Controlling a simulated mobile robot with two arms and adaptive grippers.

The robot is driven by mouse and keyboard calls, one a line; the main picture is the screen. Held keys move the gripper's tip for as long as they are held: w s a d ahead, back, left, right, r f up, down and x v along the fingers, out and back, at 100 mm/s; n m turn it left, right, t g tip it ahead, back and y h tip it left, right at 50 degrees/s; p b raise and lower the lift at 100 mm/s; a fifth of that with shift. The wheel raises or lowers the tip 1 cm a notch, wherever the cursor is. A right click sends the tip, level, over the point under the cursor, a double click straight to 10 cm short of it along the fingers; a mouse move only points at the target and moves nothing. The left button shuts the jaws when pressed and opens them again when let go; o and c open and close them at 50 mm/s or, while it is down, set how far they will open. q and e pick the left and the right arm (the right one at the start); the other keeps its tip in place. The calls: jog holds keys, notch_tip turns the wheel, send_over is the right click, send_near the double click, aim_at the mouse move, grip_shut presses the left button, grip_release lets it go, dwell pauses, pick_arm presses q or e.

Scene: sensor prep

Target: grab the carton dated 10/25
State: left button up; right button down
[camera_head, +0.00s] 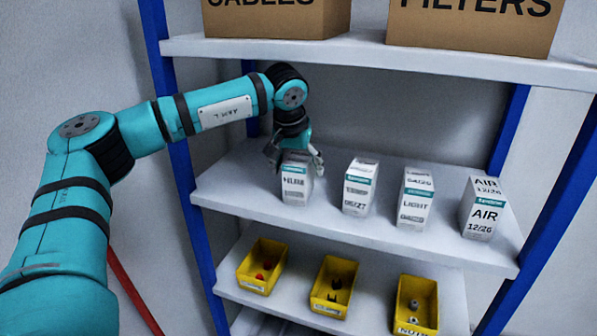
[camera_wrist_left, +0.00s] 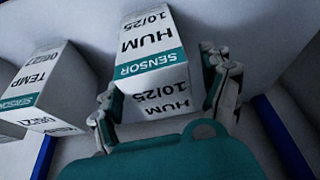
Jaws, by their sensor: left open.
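The carton dated 10/25 (camera_head: 296,184) is a white box with a teal band. It stands upright at the left end of the middle shelf. In the left wrist view this carton (camera_wrist_left: 152,62) reads HUM 10/25 and SENSOR. My left gripper (camera_head: 294,160) is open at the carton's top, with a finger on each side. In the left wrist view my left gripper (camera_wrist_left: 165,88) has the near part of the carton between its fingers; whether they touch it I cannot tell. My right gripper is not in view.
To the right stand the TEMP carton (camera_head: 358,188), the LIGHT carton (camera_head: 415,198) and the AIR carton (camera_head: 485,208). The TEMP carton (camera_wrist_left: 50,85) is close beside in the wrist view. Cardboard boxes (camera_head: 470,25) stand on the shelf above. Yellow bins (camera_head: 334,287) sit below.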

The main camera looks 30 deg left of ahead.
pick_arm(q)
jog(key=w+f, duration=0.2)
jog(key=shift+w+a+f+p, duration=0.15)
jog(key=shift+a+f+p, duration=0.2)
jog(key=shift+f+p, duration=0.05)
jog(key=shift+c, duration=0.7)
jog(key=c, duration=1.2)
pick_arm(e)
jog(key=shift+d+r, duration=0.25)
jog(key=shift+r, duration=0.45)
pick_arm(q)
jog(key=shift+r, duration=0.1)
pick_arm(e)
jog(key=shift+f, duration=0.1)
